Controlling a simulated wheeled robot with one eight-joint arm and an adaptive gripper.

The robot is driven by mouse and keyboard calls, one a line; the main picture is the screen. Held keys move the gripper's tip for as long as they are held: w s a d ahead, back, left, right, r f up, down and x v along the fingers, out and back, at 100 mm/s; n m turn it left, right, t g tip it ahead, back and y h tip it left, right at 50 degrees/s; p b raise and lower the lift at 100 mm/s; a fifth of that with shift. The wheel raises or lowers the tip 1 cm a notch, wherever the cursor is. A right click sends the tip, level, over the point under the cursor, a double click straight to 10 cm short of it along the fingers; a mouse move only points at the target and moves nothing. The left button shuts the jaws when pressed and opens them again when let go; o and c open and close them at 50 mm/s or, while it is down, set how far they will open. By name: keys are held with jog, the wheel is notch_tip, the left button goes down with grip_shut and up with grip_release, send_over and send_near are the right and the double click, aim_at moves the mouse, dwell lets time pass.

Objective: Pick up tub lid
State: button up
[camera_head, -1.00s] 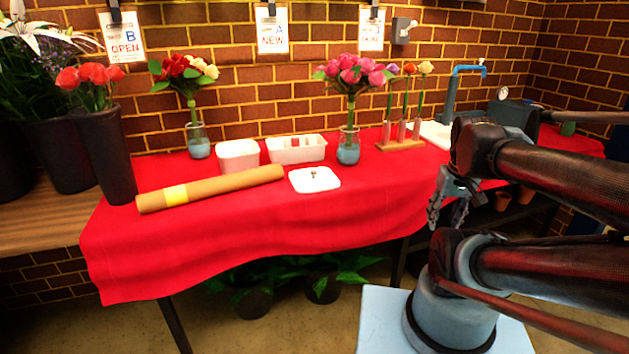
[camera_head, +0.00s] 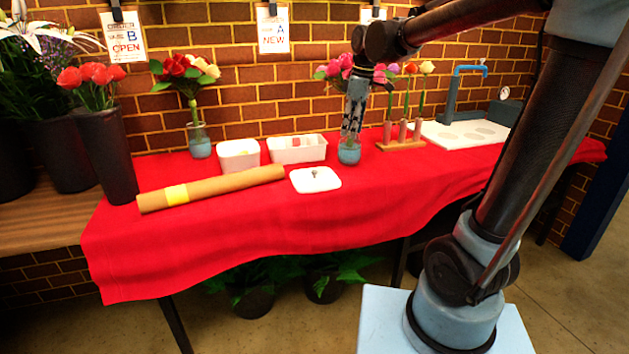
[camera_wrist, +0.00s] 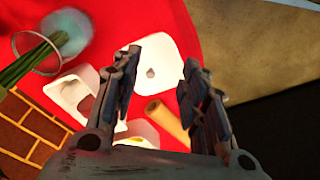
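The tub lid (camera_head: 316,180) is a flat white rounded square with a small knob at its centre. It lies on the red cloth in front of the glass vase, and it also shows in the wrist view (camera_wrist: 153,66). The white tub (camera_head: 238,156) stands open to its left. My gripper (camera_head: 349,140) points down above the table, in front of the glass vase and to the right of the lid. In the wrist view my gripper (camera_wrist: 163,75) has its two fingers spread apart with nothing between them, and the lid shows beyond the fingertips.
A white divided tray (camera_head: 297,149) stands behind the lid. A brown paper roll (camera_head: 211,188) lies to its left. The glass vase (camera_head: 349,153) of pink flowers and a wooden tube rack (camera_head: 401,144) stand close by on the right. Red cloth in front of the lid is clear.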

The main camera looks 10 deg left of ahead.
jog(key=w+a+n, duration=0.2)
jog(key=a+n, duration=0.1)
jog(key=a, duration=0.6)
send_over(315, 171)
jog(key=d, duration=0.1)
notch_tip(315, 171, down, 11)
jog(key=shift+s+f, duration=0.1)
jog(key=shift+s, duration=0.05)
jog(key=shift+w+a+f, duration=0.1)
jog(key=shift+a+f, duration=0.05)
jog(key=shift+f, duration=0.75)
jog(key=shift+w+a+f, duration=0.1)
jog(key=shift+a+f, duration=0.1)
jog(key=shift+f, duration=0.65)
jog(key=shift+w+a+f, duration=0.1)
jog(key=shift+a+f, duration=0.05)
jog(key=shift+f, duration=0.75)
grip_shut()
